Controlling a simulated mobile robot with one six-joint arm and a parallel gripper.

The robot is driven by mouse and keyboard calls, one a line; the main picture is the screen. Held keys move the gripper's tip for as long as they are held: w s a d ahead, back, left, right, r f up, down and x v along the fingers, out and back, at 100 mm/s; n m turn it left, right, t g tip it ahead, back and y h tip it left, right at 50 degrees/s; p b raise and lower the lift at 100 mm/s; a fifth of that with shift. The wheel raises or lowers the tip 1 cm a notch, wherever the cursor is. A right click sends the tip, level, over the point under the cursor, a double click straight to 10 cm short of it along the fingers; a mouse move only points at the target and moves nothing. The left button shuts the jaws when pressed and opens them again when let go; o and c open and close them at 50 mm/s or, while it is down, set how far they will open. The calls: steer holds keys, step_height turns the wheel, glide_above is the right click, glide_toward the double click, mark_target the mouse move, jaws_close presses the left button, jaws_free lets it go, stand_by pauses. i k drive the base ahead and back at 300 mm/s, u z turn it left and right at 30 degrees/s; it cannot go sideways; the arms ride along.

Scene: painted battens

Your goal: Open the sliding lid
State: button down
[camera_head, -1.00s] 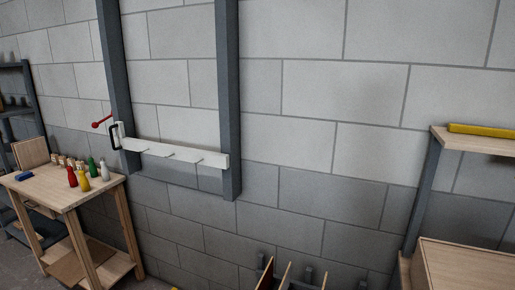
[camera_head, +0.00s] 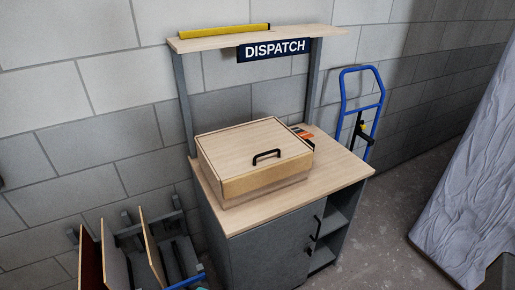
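A light wooden box (camera_head: 218,176) stands on the wooden top of the dispatch bench. Its flat wooden lid (camera_head: 236,143) lies over the box and carries a black bar handle (camera_head: 266,155) towards its front right. The lid appears to cover the box top, and the inside of the box is hidden. My gripper and arm do not show in this view.
The bench top (camera_head: 334,165) has bare room right of the box. Above is a shelf (camera_head: 215,40) with a yellow bar (camera_head: 225,31) and a DISPATCH sign (camera_head: 274,50). A blue hand truck (camera_head: 362,105) stands right; upright panels (camera_head: 115,262) stand lower left.

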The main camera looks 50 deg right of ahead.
mark_target(246, 159)
steer(key=u, duration=0.3)
steer(key=k, duration=0.4)
steer(key=z, duration=1.5)
steer(key=k, duration=0.35)
steer(key=u, duration=0.05)
steer(key=i, duration=0.5)
steer(key=z, duration=0.1)
